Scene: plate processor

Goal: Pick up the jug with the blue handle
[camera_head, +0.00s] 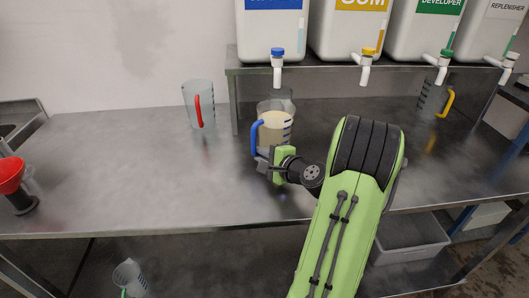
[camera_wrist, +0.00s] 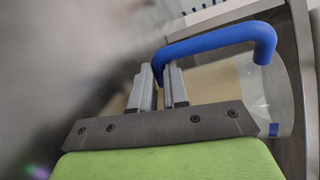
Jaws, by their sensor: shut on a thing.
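The jug with the blue handle (camera_head: 276,125) is clear and holds a pale tan liquid. In the head view it is at the middle of the steel table, near the front of the raised shelf. Its blue handle (camera_wrist: 215,40) crosses the upper part of the wrist view. My gripper (camera_head: 264,163) is at the jug's near left side, at the handle. In the wrist view my two grey fingers (camera_wrist: 160,85) are close together around the lower part of the handle. The jug looks upright; I cannot tell whether its base touches the table.
A red-handled jug (camera_head: 199,103) stands to the left and a yellow-handled jug (camera_head: 434,97) to the right. Several white tanks with taps (camera_head: 272,30) stand on the shelf (camera_head: 330,69) above. A red funnel (camera_head: 11,174) is at far left.

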